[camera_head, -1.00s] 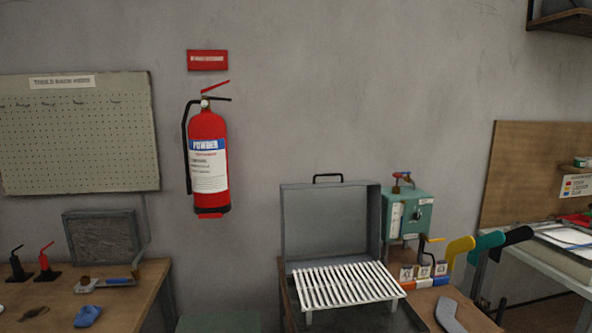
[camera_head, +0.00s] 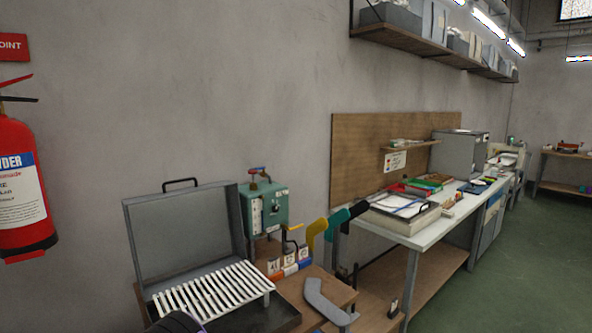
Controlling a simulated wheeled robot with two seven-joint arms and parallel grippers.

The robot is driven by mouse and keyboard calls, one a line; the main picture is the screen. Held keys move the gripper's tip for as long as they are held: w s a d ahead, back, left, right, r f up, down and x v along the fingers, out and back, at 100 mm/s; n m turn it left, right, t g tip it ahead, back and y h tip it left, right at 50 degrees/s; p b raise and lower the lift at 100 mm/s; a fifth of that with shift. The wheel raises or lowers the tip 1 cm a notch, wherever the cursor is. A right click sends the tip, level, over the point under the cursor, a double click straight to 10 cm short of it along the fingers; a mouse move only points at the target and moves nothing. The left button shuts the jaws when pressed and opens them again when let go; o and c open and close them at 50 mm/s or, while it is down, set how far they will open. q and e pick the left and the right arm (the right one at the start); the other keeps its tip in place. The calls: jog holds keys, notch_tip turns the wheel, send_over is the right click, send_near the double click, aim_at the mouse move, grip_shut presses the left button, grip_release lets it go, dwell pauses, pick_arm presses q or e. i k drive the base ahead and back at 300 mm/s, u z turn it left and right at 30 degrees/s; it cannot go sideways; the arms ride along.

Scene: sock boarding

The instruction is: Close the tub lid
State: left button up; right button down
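The grey metal tub (camera_head: 283,316) stands at the lower left on a wooden bench. Its lid (camera_head: 186,232) is raised upright at the back, with a dark handle (camera_head: 181,183) on its top edge. A white slatted rack (camera_head: 215,291) lies across the tub opening. A dark rounded part shows at the bottom edge in front of the tub, and I cannot tell what it is. Neither of my grippers can be made out in this view.
A green control box (camera_head: 263,209) stands right of the lid. Yellow, green and black foot-shaped boards (camera_head: 338,222) stand beside it, and a grey one (camera_head: 326,300) lies on the bench. A white-topped table (camera_head: 418,238) runs along the wall at right. Green floor (camera_head: 540,260) is open at far right.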

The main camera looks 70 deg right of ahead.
aim_at(231, 189)
jog(key=z, duration=2.15)
